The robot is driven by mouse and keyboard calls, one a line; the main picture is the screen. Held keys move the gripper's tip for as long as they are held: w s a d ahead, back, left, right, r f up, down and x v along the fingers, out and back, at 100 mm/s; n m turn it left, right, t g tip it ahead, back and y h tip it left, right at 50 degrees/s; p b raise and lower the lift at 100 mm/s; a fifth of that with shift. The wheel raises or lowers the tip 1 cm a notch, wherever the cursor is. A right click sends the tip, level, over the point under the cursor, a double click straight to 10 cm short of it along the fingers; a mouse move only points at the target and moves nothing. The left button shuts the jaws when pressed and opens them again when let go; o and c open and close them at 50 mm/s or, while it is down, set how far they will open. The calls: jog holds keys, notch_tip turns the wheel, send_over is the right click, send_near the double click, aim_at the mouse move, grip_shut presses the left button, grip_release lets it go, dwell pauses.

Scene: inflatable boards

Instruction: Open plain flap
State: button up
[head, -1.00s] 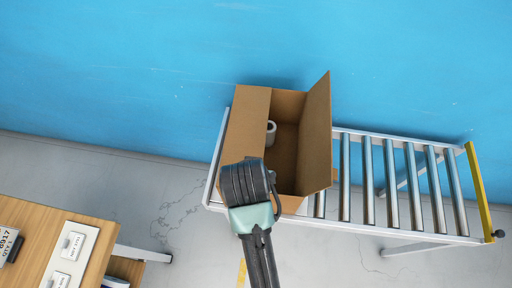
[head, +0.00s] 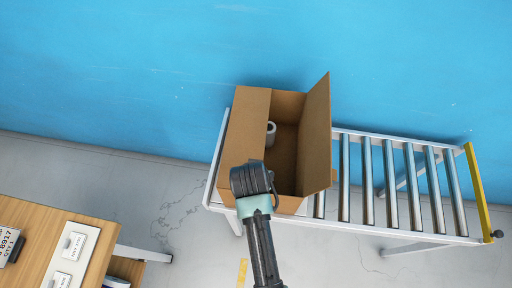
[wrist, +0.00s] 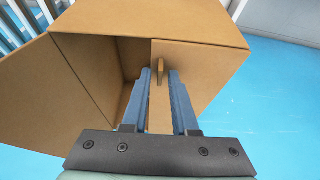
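An open cardboard box (head: 257,202) stands on the left end of the roller conveyor. Its plain left flap (head: 246,128) lies over the left part of the opening; in the wrist view this flap (wrist: 205,65) is on the right. A small brown tab (wrist: 160,69) stands up near its free edge. The opposite flap (head: 318,135) stands raised; it also shows in the wrist view (wrist: 45,100). My gripper (wrist: 160,75) is open, its blue fingers on either side of the tab. I cannot tell whether they touch it.
Bare conveyor rollers (head: 391,185) run right to a yellow end bar (head: 478,190). A blue wall (head: 120,80) is close behind. A wooden table (head: 30,235) stands at the lower left, with grey floor between.

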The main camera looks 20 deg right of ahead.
grip_shut()
dwell(1.2)
